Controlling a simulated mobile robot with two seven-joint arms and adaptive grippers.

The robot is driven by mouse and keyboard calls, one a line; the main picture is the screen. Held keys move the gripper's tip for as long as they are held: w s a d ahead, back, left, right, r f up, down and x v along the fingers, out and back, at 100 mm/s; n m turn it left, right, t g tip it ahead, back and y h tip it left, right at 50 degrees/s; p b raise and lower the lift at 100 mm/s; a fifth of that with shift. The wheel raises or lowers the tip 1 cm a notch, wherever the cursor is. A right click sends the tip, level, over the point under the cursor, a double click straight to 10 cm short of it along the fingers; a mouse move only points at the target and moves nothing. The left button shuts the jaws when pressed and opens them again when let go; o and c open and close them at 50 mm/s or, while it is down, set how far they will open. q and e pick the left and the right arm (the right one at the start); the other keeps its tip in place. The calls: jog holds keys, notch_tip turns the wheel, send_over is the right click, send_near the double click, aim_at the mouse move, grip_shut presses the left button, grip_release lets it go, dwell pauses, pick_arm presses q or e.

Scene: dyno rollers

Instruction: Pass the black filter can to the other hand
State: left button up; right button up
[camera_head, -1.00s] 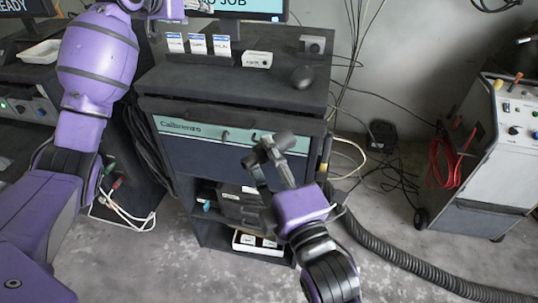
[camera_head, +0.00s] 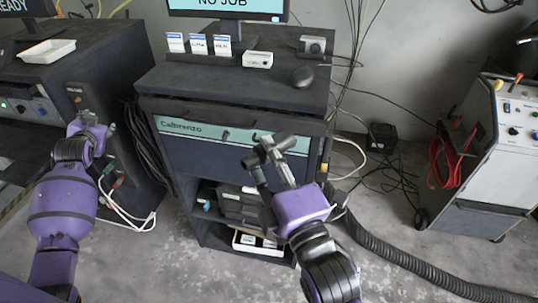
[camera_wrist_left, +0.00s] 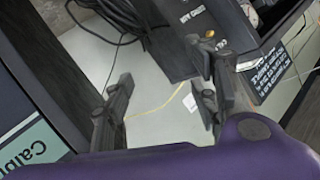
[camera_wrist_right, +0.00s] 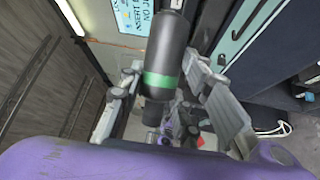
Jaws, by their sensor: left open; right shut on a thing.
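The black filter can (camera_wrist_right: 172,42) has a green band and sits between the fingers of my right gripper (camera_wrist_right: 162,78) in the right wrist view. The gripper is shut on it. In the head view the dark can (camera_head: 268,149) is held in the air in front of the cabinet's drawer front. My left gripper (camera_head: 98,130) is at the left of the head view, well apart from the can. The left wrist view shows its fingers (camera_wrist_left: 163,92) spread and empty.
A dark cabinet (camera_head: 225,85) with a teal-striped drawer (camera_head: 190,129) stands in the middle, topped with cards, a small white box and a monitor. A lower bench with a white tray (camera_head: 47,51) is at the left. A grey wheeled unit (camera_head: 490,170) stands at the right.

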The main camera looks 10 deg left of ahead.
pick_arm(q)
jog(key=s+d+f+m+g+h, duration=0.1)
jog(key=s+d+f+h, duration=0.1)
jog(key=s+d+f, duration=0.85)
jog(key=s+d+f+m+g+h, duration=0.1)
jog(key=s+d+f+h, duration=0.1)
jog(key=s+d+f, duration=0.8)
jog(key=s+d+f+h, duration=0.1)
jog(key=s+d+f, duration=0.2)
jog(key=s+d, duration=0.2)
jog(key=s+d+f+h, duration=0.1)
jog(key=s+d+f, duration=0.2)
jog(key=d, duration=0.8)
jog(key=s+d+f+n+g+h, duration=0.1)
jog(key=s+d+f, duration=0.2)
jog(key=s+d, duration=0.4)
jog(key=shift+s+d+f+h, duration=0.25)
jog(key=shift+s+d+h, duration=0.05)
jog(key=shift+d, duration=0.4)
